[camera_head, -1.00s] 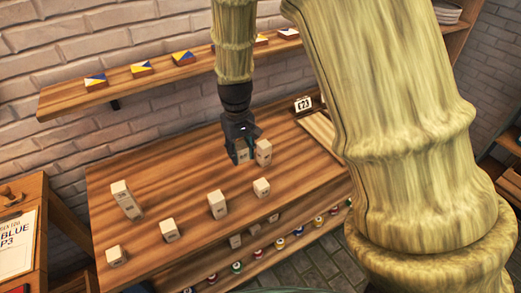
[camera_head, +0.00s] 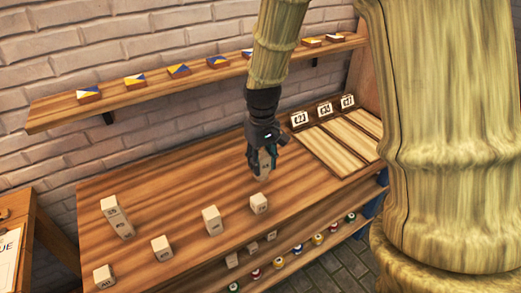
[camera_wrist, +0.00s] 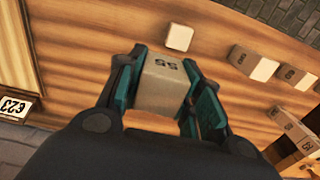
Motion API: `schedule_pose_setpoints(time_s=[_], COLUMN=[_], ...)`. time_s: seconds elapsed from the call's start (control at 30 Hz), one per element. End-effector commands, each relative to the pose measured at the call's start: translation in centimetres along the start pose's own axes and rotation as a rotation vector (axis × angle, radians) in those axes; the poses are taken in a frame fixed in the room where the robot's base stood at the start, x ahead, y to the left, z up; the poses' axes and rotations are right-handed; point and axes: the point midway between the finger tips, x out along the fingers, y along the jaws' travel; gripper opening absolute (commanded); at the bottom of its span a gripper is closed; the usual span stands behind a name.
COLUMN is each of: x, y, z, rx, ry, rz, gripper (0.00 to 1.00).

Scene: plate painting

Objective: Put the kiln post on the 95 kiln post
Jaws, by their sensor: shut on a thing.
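My gripper (camera_head: 263,148) is shut on a pale, block-like kiln post (camera_head: 264,166), above the back middle of the wooden table. In the wrist view its teal fingers (camera_wrist: 160,88) press the sides of this kiln post (camera_wrist: 165,82), whose marking looks like 55. I cannot tell whether its base touches the table. Other kiln posts stand apart: one close in front (camera_head: 259,204), a taller one (camera_head: 212,221), two lower ones (camera_head: 162,248) (camera_head: 104,277), and a tall or stacked one at left (camera_head: 116,217). Their numbers are too small to read surely, so I cannot pick out the 95 post.
The table (camera_head: 190,190) is bare between the posts. Flat boards (camera_head: 335,145) with number cards (camera_head: 325,108) lie at its right end. A wall shelf (camera_head: 200,77) with painted tiles hangs behind. Small colourful jars (camera_head: 317,239) stand on a lower shelf.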

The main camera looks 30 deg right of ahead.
Motion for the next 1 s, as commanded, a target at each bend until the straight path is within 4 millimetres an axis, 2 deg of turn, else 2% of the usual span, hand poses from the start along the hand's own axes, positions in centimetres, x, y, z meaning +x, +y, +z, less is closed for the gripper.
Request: schedule_pose_setpoints(time_s=[0.3, 0.5, 0.77, 1.0], x=[0.4, 0.7, 1.5, 3.9], y=[3.1, 4.4, 4.7, 4.7], z=[-5.7, -8.2, -8.7, -8.6], rx=[0.001, 0.0, -0.001, 0.0], ry=[-0.001, 0.001, -0.001, -0.003], rz=[-0.001, 0.0, 0.0, 0.0], gripper=[0.07, 0.07, 0.07, 0.07])
